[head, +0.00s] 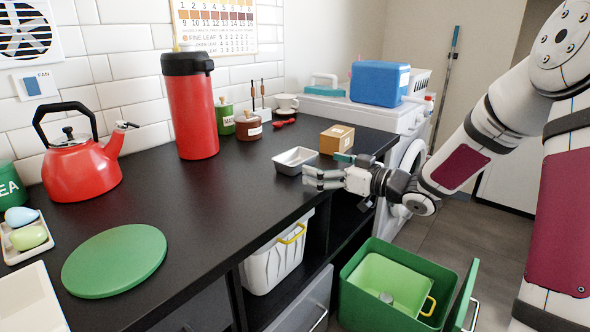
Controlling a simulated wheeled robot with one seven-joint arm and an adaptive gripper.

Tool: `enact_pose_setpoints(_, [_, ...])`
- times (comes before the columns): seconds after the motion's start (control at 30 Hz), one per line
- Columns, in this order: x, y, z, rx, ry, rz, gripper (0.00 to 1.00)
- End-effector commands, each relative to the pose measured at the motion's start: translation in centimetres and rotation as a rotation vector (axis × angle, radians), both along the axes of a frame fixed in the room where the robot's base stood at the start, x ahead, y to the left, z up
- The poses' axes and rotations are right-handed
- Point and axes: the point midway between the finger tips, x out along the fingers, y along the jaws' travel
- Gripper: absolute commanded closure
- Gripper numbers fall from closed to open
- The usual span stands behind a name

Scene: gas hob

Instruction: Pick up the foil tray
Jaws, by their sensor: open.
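The foil tray (295,161) is a small, silver, empty-looking rectangular tray. It sits on the black counter (225,205) in the head view, near the counter's front edge. My gripper (308,178) comes in from the right, just in front of the tray's near right corner in the picture. Its fingers are open and point left, with nothing visible between them. I cannot tell whether a fingertip touches the tray. My fingers cover little of the tray.
A cardboard box (337,139) stands close behind my gripper. A red jar (248,127), green tin (225,117) and red flask (190,110) stand farther back. A red kettle (78,170) and green round board (115,261) are left. A green bin (352,295) stands below.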

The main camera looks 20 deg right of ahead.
Motion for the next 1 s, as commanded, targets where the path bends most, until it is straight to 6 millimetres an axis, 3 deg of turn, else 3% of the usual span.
enact_pose_setpoints(0.27, [1.7,1.2,-0.2,0.001,0.001,0.0,0.0])
enact_pose_setpoints(0.6, [5.1,3.5,-0.3,0.0,0.0,0.0,0.0])
enact_pose_setpoints(0.87, [5.5,3.7,-0.1,0.0,0.001,-0.001,0.0])
enact_pose_setpoints(0.9, [5.5,3.7,-0.1,0.0,0.001,-0.001,0.02])
enact_pose_setpoints(1.0, [5.4,3.7,-0.1,0.0,0.001,-0.002,0.24])
